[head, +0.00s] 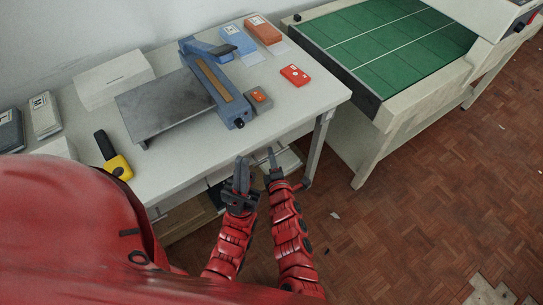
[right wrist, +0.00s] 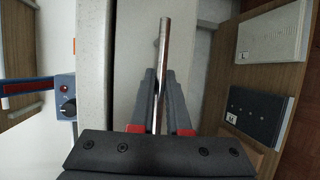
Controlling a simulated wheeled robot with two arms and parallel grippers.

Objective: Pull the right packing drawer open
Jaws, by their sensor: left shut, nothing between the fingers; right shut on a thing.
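The drawer front is a pale panel (right wrist: 128,50) in the right wrist view, with an upright-looking round metal bar handle (right wrist: 164,48) before it. My right gripper (right wrist: 162,88) is shut on this handle, one finger on each side of the bar. In the head view my right gripper (head: 271,156) is at the table's front edge, near its right leg. My left gripper (head: 241,170) is shut and empty, close beside it on the left. The arms and tabletop hide most of the drawer in the head view, and I cannot tell how far it stands out.
Pale (right wrist: 272,38) and dark (right wrist: 260,115) boxes lie on a wooden surface beside the handle. A green-topped bench (head: 400,40) stands right. The parquet floor right is mostly clear.

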